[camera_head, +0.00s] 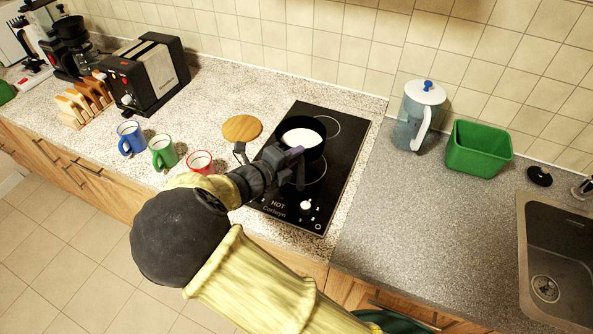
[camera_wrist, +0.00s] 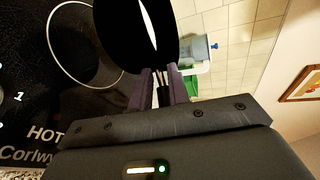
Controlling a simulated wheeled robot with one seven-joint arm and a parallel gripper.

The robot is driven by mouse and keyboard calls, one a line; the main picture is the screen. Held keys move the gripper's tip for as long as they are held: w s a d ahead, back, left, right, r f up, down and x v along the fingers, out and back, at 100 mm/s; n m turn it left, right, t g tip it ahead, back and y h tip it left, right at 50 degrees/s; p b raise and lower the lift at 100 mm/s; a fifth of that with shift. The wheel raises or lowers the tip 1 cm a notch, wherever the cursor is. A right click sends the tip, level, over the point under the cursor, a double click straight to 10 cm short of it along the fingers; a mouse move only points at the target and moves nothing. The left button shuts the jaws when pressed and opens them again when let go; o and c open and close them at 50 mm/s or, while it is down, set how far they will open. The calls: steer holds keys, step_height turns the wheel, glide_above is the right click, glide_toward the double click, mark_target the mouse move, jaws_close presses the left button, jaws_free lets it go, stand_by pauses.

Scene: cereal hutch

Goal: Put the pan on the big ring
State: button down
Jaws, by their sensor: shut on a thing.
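The black pan (camera_head: 303,137) with white contents is over the hob (camera_head: 328,187), between its two rings in the head view. It hides part of the rear ring (camera_head: 337,122); the front ring (camera_head: 322,176) is partly hidden by my arm and the pan. I cannot tell which ring is bigger, or whether the pan touches the glass. My gripper (camera_head: 297,153) is shut on the pan's handle. In the wrist view the fingers (camera_wrist: 160,80) close around the dark handle, with the pan (camera_wrist: 120,25) beyond and a white ring outline (camera_wrist: 58,65) beside it.
A round wooden board (camera_head: 242,128) lies left of the hob. Red (camera_head: 200,162), green (camera_head: 163,152) and blue (camera_head: 130,138) mugs stand further left. A toaster (camera_head: 148,75) is behind them. A jug (camera_head: 416,115) and green bin (camera_head: 478,148) stand right. Grey counter (camera_head: 420,215) is clear.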

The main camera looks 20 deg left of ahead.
steer(key=shift+f, duration=1.45)
steer(key=shift+f+p, duration=0.3)
steer(key=shift+f, duration=1.8)
steer(key=c, duration=1.3)
jaws_free()
steer(key=shift+f, duration=0.15)
steer(key=shift+c, duration=0.2)
steer(key=b+v, duration=0.2)
steer(key=v, duration=1)
